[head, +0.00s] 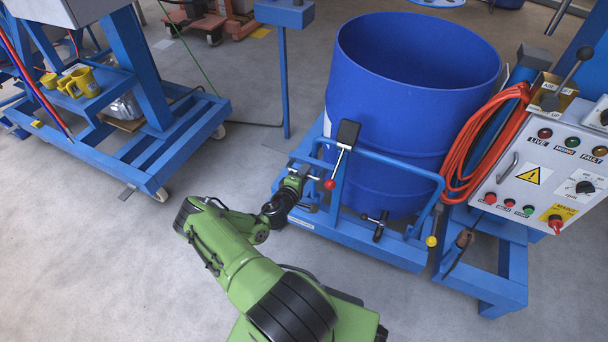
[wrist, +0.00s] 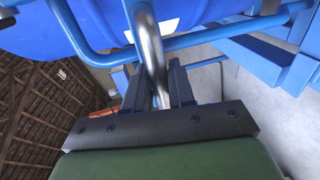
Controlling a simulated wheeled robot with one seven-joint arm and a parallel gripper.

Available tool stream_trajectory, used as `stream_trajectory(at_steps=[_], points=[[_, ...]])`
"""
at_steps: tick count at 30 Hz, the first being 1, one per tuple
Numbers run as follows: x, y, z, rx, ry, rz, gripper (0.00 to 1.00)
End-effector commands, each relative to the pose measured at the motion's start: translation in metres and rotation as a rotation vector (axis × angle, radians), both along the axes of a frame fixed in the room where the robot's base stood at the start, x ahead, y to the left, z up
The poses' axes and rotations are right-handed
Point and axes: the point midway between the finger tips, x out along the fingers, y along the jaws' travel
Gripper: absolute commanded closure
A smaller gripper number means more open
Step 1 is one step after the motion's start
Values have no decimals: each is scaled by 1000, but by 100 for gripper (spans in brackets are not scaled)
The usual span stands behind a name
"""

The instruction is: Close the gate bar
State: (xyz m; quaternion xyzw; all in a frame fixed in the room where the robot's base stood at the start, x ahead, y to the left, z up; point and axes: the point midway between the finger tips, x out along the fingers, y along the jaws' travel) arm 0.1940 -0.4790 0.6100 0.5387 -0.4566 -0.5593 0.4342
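The gate bar (head: 392,166) is a blue tube bent across the front of the large blue drum (head: 400,110). Its right end bends down near a yellow knob. My gripper (head: 298,176) is at the left front corner of the drum's frame, beside a lever with a black pad and red ball (head: 331,184). In the wrist view, my two dark fingers (wrist: 160,90) stand apart, with a shiny metal rod (wrist: 152,45) passing between them. Whether they press on the rod is unclear. The gate bar's left end is partly hidden by the lever. Blue tubing (wrist: 72,25) shows beyond the fingers.
A control panel (head: 550,165) with coiled orange hose (head: 478,140) stands at the right. A thin blue post (head: 285,85) stands behind my gripper. Grey floor is open at the front left.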

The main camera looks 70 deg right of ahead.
Motion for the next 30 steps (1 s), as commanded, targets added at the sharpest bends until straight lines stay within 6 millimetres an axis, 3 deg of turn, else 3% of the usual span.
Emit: stream_trajectory(at_steps=[1,4,14,17,30], points=[[-2,-2,3,-7,4,-5,75],[-2,-2,2,-6,3,-3,60],[0,4,2,-2,2,-1,60],[1,20,7,-1,5,0,60],[6,134,33,-5,5,2,60]])
